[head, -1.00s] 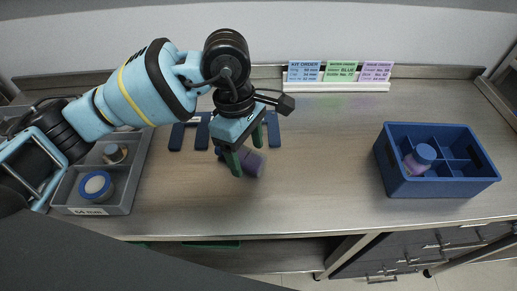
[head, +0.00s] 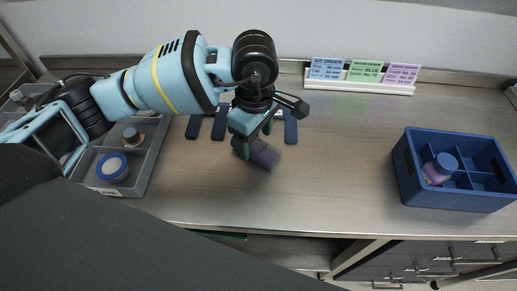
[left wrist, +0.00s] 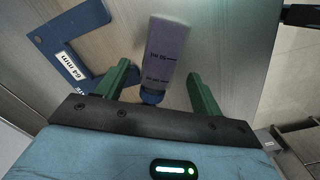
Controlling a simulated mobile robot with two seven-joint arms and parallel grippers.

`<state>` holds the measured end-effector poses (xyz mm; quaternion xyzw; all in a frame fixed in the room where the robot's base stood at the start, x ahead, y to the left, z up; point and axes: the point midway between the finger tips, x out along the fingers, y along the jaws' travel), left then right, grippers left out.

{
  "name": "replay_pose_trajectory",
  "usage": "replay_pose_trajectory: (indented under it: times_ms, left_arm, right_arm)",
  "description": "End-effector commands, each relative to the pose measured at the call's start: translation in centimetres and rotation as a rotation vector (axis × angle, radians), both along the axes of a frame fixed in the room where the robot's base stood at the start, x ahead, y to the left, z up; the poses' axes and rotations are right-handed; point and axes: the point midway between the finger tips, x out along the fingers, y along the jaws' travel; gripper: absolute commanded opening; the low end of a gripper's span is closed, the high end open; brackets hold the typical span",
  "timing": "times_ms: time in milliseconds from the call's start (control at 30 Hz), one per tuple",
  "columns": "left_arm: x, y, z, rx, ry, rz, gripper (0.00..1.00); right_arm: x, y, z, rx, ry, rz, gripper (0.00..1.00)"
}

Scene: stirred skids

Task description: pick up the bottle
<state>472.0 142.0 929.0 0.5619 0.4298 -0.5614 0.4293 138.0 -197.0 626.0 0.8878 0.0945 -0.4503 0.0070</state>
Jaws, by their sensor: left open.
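A purple bottle with a blue cap lies on its side on the table under my left gripper; its body (head: 263,155) shows in the head view. In the left wrist view the bottle (left wrist: 166,52) lies with its cap toward me, between the two green fingers. My left gripper (head: 258,150) is open around the cap end, and it also shows in the left wrist view (left wrist: 164,90). A gap shows on both sides of the bottle there. My right gripper is not in view.
A blue divided crate (head: 420,194) holding another purple bottle (head: 440,168) stands at the right. A grey tray (head: 137,185) with jars is at the left. Dark blue gauge plates (head: 291,127) lie behind the gripper, and order cards (head: 364,71) stand at the back.

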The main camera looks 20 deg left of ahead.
Motion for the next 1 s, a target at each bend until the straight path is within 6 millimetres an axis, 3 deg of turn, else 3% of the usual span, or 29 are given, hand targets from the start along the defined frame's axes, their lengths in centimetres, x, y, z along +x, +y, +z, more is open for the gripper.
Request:
replay_pose_trajectory:
  times_ms: [233,533,900,1000]
  left_arm:
    - [0.1,0.2,-3.1,-0.001,0.001,0.001,0.67]
    - [0.1,0.2,-3.5,-0.001,-0.002,0.001,0.67]
    - [0.1,0.2,-3.4,-0.001,-0.001,0.001,0.18]
    - [0.1,0.1,-3.4,-0.001,-0.002,0.001,0.15]
  right_arm:
    - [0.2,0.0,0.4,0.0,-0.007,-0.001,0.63]
    - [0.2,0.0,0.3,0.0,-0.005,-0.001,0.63]
    - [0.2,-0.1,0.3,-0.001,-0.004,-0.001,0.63]
    - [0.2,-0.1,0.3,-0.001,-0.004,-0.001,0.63]
